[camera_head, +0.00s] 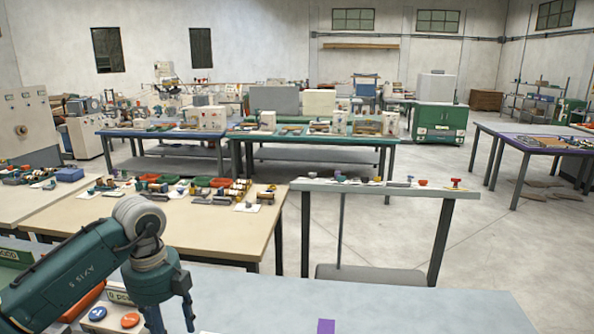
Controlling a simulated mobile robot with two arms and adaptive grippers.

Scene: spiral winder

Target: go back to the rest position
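My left gripper (171,322) hangs fingers-down at the bottom left, on a teal arm that comes in from the left. Its two fingers are apart, with nothing seen between them; the lower ends are at the bottom edge of the picture. It is just right of a panel with an orange button (130,320) and a white label. My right gripper does not show.
A pale grey worktop (380,301) spans the bottom, with a purple block (326,326) at its near edge. A beige table (180,237) with small parts stands beyond it. A narrow shelf stand (385,190) is right of that. Open floor (530,260) lies at right.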

